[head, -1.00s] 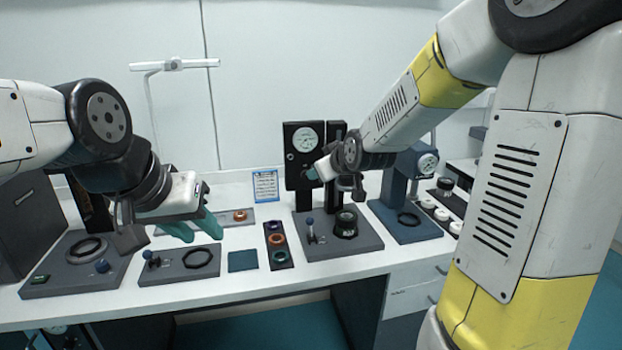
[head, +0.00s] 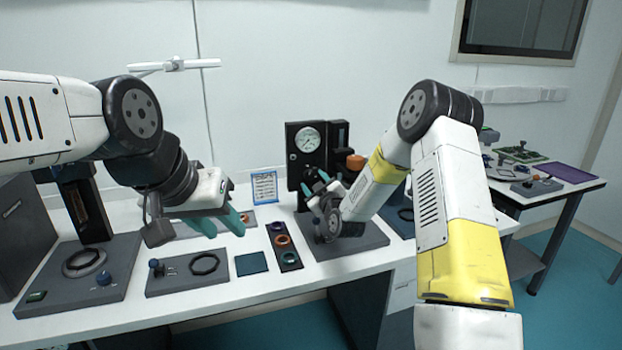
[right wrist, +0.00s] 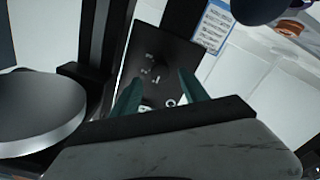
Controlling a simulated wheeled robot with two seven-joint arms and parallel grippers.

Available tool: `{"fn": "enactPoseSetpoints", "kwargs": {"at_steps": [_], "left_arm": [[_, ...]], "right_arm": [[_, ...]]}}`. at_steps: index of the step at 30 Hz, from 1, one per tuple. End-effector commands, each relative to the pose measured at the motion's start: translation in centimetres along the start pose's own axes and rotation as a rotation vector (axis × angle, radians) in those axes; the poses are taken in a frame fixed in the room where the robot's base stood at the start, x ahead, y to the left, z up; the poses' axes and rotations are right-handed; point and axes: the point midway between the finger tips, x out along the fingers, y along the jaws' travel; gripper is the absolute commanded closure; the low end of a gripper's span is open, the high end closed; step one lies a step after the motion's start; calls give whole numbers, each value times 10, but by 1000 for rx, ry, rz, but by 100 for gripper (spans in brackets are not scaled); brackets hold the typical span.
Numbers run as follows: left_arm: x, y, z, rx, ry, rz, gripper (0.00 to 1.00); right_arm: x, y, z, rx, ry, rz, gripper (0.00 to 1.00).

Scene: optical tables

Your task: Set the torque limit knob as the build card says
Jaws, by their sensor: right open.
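The build card (head: 264,186) is a small blue-edged sheet standing at the back of the bench; it also shows in the right wrist view (right wrist: 213,25). Its text is too small to read. A black press column with a round dial gauge (head: 306,139) stands right of the card. In the right wrist view a dark panel (right wrist: 150,62) with small white marks lies beyond my fingers; I cannot make out the knob clearly on it. My right gripper (head: 317,184) is open in front of the column, apparently empty. My left gripper (head: 221,224) is open and empty above the bench's left part.
A grey fixture with a ring (head: 205,264), a teal pad (head: 251,264) and a dark tray of coloured rings (head: 284,259) lie along the bench front. A grey press base (head: 340,246) is under my right arm. A second table (head: 545,192) with parts stands at the right.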

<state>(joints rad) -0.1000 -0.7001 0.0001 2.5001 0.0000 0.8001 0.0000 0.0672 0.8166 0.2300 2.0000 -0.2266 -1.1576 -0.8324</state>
Motion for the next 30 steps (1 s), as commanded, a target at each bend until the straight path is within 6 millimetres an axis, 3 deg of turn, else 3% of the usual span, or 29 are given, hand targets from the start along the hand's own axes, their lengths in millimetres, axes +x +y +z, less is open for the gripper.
{"fn": "enactPoseSetpoints", "kwargs": {"at_steps": [7, 18, 26, 30], "left_arm": [[0, 0, 0, 0, 0, 0, 64], [0, 0, 0, 0, 0, 0, 64], [0, 0, 0, 0, 0, 0, 64], [0, 0, 0, 0, 0, 0, 64]], "right_arm": [[33, -1, 0, 2, 0, -1, 48], [40, 0, 0, 1, -1, -1, 48], [40, 0, 0, 1, -1, -1, 99], [40, 0, 0, 3, -1, -1, 100]]}}
